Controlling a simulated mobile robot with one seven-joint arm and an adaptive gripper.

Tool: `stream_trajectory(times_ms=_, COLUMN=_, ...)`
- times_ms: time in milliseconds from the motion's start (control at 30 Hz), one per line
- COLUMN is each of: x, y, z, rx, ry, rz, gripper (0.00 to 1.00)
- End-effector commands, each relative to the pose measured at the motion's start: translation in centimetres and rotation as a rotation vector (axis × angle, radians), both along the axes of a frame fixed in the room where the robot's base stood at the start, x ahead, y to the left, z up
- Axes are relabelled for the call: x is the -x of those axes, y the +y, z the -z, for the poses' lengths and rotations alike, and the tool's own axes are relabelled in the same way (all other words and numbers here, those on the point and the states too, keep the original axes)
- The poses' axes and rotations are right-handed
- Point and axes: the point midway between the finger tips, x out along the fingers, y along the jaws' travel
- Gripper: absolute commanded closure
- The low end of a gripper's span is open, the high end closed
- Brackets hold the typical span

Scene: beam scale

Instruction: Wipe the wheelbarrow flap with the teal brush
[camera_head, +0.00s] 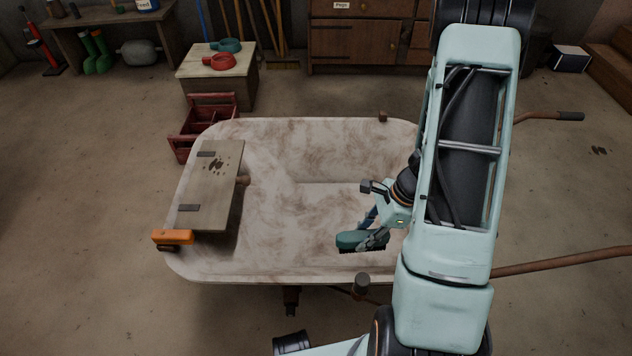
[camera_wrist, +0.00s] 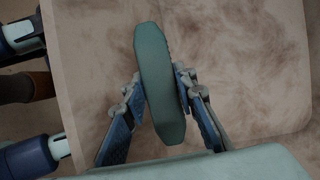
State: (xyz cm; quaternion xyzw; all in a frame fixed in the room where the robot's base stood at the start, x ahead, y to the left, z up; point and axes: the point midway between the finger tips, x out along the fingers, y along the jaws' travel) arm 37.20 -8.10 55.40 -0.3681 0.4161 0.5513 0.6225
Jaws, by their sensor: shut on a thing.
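The wheelbarrow (camera_head: 290,262) has a wide pale tray smeared with brown dirt. Its flap (camera_head: 212,195) is a flat wooden board with dark hinges and a round knob, at the tray's left side; dark spots (camera_head: 214,166) mark its upper part. The teal brush (camera_head: 358,240) is in my gripper (camera_head: 374,238), over the right part of the tray, bristles downward. In the wrist view the brush (camera_wrist: 162,85) stands upright in the picture between my two fingers (camera_wrist: 163,100), which are shut on its sides. The flap is not in the wrist view.
An orange-handled brush (camera_head: 173,237) sits at the tray's left front corner. A red toolbox (camera_head: 203,122) and a wooden crate (camera_head: 217,78) with red and teal items stand behind left. Wooden handles (camera_head: 560,262) extend right. The tray's middle is clear.

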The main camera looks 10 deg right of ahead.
Motion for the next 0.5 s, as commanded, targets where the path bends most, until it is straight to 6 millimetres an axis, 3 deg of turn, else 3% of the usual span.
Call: stream_trajectory(times_ms=500, x=-1.3, y=3.4, z=-8.9, rx=0.0, ry=0.0, rz=-0.458, gripper=0.94)
